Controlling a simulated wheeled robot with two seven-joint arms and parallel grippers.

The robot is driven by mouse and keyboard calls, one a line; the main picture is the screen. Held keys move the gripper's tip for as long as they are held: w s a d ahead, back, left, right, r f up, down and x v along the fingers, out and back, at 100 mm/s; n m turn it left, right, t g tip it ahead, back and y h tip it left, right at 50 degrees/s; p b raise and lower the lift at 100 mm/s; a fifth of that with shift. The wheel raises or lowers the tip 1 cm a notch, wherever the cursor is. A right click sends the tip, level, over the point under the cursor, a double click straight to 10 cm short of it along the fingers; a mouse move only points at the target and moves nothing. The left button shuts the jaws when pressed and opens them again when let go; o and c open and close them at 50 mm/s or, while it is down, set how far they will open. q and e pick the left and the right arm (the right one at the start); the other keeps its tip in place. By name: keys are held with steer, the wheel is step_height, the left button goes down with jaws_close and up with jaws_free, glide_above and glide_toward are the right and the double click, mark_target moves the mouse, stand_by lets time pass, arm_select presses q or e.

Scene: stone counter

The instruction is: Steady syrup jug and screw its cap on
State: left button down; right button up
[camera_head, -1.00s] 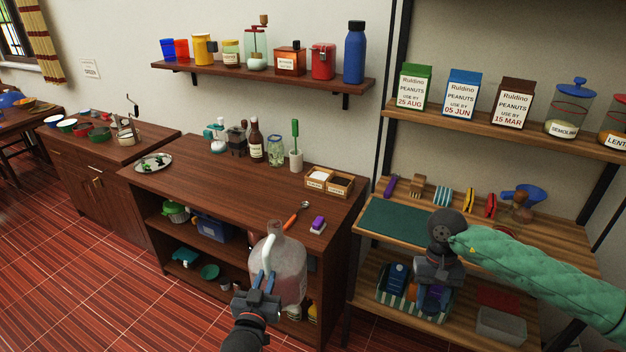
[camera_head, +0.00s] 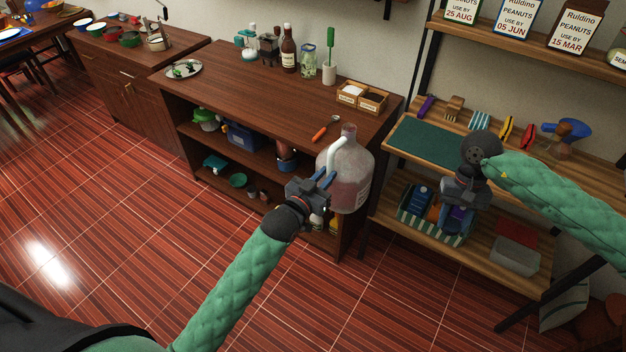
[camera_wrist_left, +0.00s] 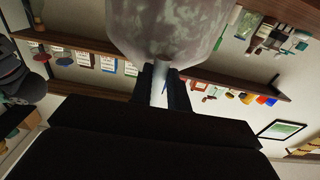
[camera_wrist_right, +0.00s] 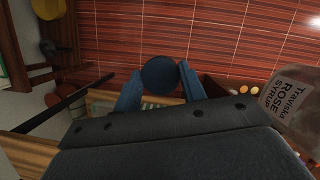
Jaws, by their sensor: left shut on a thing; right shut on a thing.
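The syrup jug (camera_head: 352,180) is a clear, pinkish jug with a white handle, held upright in the air in front of the counter. Its neck (camera_head: 348,131) is bare at the top. My left gripper (camera_head: 325,182) is shut on the handle; the left wrist view shows the handle (camera_wrist_left: 158,92) between the fingers. My right gripper (camera_head: 462,206) is right of the jug, apart from it, fingers down. In the right wrist view it is shut on a round dark blue cap (camera_wrist_right: 159,75). The jug's "Rose Syrup" label (camera_wrist_right: 292,100) shows at that view's right edge.
The wooden counter (camera_head: 255,95) is behind the jug, with an orange-handled spoon (camera_head: 325,130) and an open box (camera_head: 362,95). A shelf unit with a green mat (camera_head: 425,140) and a striped basket (camera_head: 430,230) is behind my right gripper. The floor in front is clear.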

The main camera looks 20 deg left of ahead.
mark_target(357, 169)
arm_select(q)
steer(key=shift+w+d+r+m+g+h, duration=0.15)
steer(key=shift+w+d+m+g+h, duration=0.4)
steer(key=shift+w+d+m+h, duration=0.55)
steer(key=shift+w+d+r+m+g+h, duration=0.1)
steer(key=shift+w+d+m+g+h, duration=0.2)
steer(key=shift+w+d+g+h, duration=0.8)
steer(key=shift+w+d+r+m+t+h, duration=0.2)
steer(key=shift+d+m+h, duration=0.5)
steer(key=shift+d, duration=1)
arm_select(e)
steer(key=shift+w+r, duration=0.1)
